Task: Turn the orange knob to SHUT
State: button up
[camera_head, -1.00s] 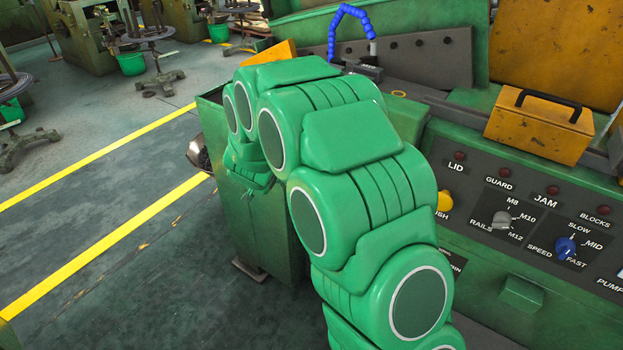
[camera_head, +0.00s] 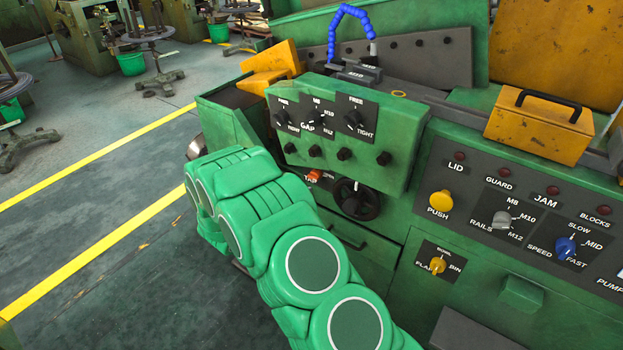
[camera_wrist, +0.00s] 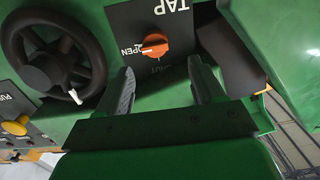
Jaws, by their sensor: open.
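The orange knob (camera_wrist: 154,45) sits on a dark plate lettered TAP, which appears upside down in the wrist view. Its white mark points left toward OPEN; the SHUT lettering is partly visible just below the knob. In the head view the knob (camera_head: 314,176) shows small and partly covered, under the green control box. My gripper (camera_wrist: 163,80) is open and empty. Its two fingers point toward the plate, one to each side of the knob's line, with the knob beyond the tips and apart from them. In the head view my arm hides the gripper.
A black handwheel (camera_head: 355,199) with a pale handle is close beside the knob; it also shows in the wrist view (camera_wrist: 55,60). The green control box (camera_head: 340,132) with black knobs overhangs the orange knob. A yellow knob (camera_head: 437,265) is to the right.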

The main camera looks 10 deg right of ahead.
aim_at(312, 178)
jog(key=shift+h, duration=0.3)
jog(key=shift+x, duration=3.8)
jog(key=shift+s+d+f, duration=0.1)
jog(key=shift+d, duration=0.1)
jog(key=shift+c, duration=0.3)
jog(key=c, duration=1)
